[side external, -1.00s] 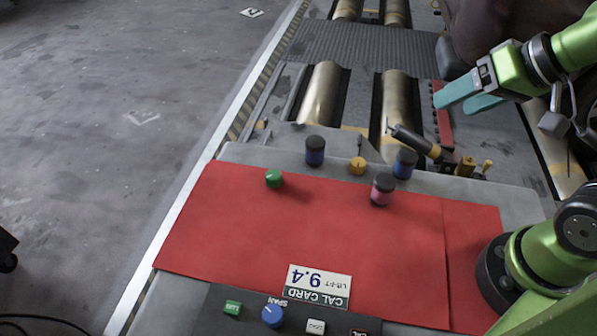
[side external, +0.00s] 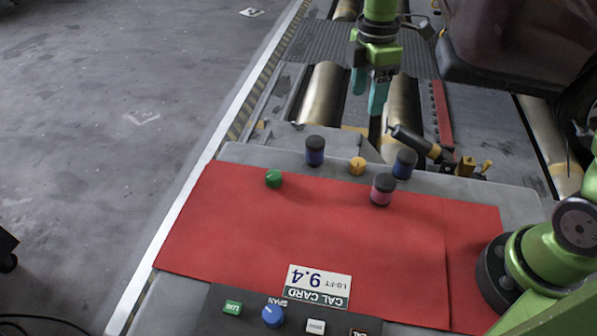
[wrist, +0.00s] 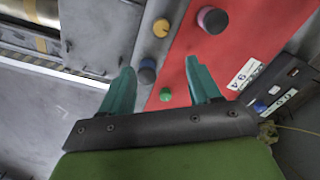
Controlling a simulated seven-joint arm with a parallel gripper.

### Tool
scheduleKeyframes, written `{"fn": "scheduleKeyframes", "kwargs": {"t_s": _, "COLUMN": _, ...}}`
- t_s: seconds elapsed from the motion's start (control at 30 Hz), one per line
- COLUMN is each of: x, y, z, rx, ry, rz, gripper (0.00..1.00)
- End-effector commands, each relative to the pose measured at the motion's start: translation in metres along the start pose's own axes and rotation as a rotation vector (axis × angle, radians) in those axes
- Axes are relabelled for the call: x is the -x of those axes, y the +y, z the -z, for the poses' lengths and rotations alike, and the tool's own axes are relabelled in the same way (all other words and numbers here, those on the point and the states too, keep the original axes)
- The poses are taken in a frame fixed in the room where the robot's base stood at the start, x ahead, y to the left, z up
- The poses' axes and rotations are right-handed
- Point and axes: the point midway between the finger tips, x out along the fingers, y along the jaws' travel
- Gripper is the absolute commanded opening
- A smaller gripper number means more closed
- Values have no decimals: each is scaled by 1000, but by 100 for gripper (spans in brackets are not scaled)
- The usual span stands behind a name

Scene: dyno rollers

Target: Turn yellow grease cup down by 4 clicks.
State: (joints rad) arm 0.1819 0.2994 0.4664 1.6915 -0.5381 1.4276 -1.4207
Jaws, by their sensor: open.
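The yellow grease cup (side external: 357,166) is a small round knob on the grey bench edge, just behind the red mat. In the wrist view the yellow cup (wrist: 161,28) shows near the top, beyond my fingers. My gripper (side external: 368,98) hangs above and behind the cup, over the rollers, with its teal fingers pointing down. In the wrist view my gripper (wrist: 160,85) is open and empty, its two fingers well apart. The fingers are clear of the cup and touch nothing.
Dark-capped blue cylinders stand left (side external: 315,151) and right (side external: 405,163) of the cup. A pink dark-capped cylinder (side external: 383,189) and a green knob (side external: 273,178) are on the red mat (side external: 300,235). A black-handled tool (side external: 410,140) lies behind the right blue cylinder. The mat's middle is clear.

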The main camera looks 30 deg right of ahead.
Motion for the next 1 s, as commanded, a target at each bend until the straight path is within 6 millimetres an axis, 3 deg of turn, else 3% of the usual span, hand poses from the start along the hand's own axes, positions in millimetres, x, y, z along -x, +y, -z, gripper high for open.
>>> {"fn": "scheduleKeyframes", "kwargs": {"t_s": 0.27, "x": -22, "y": -2, "z": -1, "rx": 51, "ry": -4, "rz": 12, "gripper": 62}}
{"fn": "scheduleKeyframes", "kwargs": {"t_s": 0.8, "x": -136, "y": -4, "z": -2, "rx": 48, "ry": -3, "rz": 12, "gripper": 62}}
{"fn": "scheduleKeyframes", "kwargs": {"t_s": 1.0, "x": -162, "y": -4, "z": -1, "rx": 48, "ry": -2, "rz": 10, "gripper": 62}}
